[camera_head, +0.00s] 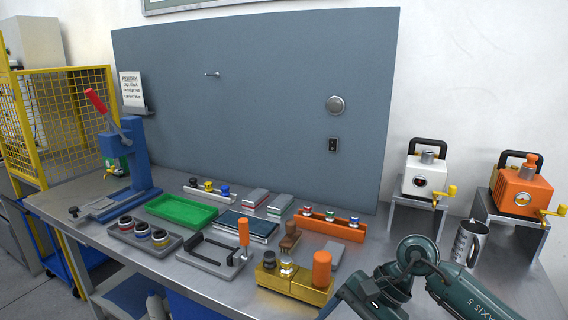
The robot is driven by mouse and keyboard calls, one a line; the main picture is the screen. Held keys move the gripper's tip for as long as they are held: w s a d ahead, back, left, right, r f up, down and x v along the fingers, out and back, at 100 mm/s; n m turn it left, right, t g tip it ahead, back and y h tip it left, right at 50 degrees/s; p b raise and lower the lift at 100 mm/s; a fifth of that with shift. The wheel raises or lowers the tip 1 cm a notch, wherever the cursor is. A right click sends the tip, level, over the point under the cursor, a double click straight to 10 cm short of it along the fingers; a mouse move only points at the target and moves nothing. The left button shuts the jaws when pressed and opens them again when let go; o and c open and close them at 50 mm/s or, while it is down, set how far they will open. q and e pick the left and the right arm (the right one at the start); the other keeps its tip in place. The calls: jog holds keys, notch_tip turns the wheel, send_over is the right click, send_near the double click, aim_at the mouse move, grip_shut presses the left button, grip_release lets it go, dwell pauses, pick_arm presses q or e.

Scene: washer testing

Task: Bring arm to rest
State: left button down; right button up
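My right arm (462,291) comes in at the lower right, a dark green jointed arm with "AXIS 5" lettering. It bends at a round joint (417,256), and a further link (372,296) runs down and left out of the bottom edge. It is in front of the right part of the bench. The fingers of my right gripper do not show. My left arm and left gripper are not in view.
The steel bench (340,281) carries a blue lever press (139,160), a green tray (181,212), a brass fixture (292,283) close to my arm and a metal cup (467,243). White (424,177) and orange (516,190) machines stand on risers at the right.

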jog(key=s+a+r+m+t+y+p, duration=0.1)
jog(key=s+a+r+m+t+y, duration=0.15)
jog(key=a+m+y, duration=0.4)
jog(key=s+a+r+m+t+y, duration=0.2)
jog(key=a+r+m+t+y, duration=0.15)
jog(key=m+y, duration=0.6)
jog(key=d+f+m+t+h, duration=0.55)
jog(key=m+h, duration=0.25)
jog(key=m, duration=0.9)
jog(key=d+f+m+t+h, duration=0.55)
jog(key=m+t+h, duration=0.2)
jog(key=m, duration=0.95)
jog(key=s+d+f+m+g+h, duration=0.1)
jog(key=s+f+m+g+h, duration=0.1)
jog(key=s+f+m, duration=0.3)
jog(key=s+d+f+m+g+h+p, duration=0.1)
jog(key=s+d+f+m+g+h, duration=0.1)
jog(key=s+f+m+g, duration=0.2)
notch_tip(320, 180, down, 3)
jog(key=shift+s+d+r+m+g, duration=0.1)
jog(key=shift+s+d+m+g, duration=0.2)
jog(key=shift+m, duration=0.7)
jog(key=shift+h, duration=0.25)
